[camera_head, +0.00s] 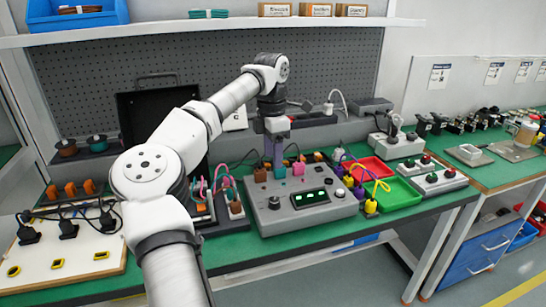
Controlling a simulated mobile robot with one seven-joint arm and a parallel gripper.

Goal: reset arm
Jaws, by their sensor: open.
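My arm reaches from the bottom of the view up and over the bench to the right. My gripper (278,158) points down just behind the grey control box (300,205), above a row of coloured plugs. The gripper is open. I see nothing held in it, though its fingertips are small and partly hidden among the plugs. The control box has a small display, knobs and buttons and sits on the green bench top (262,247).
A red tray (372,168) and a green tray (398,192) lie right of the control box, with yellow and purple cables beside them. A white board (70,268) with black plugs is at left. A grey pegboard (340,75) and a shelf stand behind. A second bench is at right.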

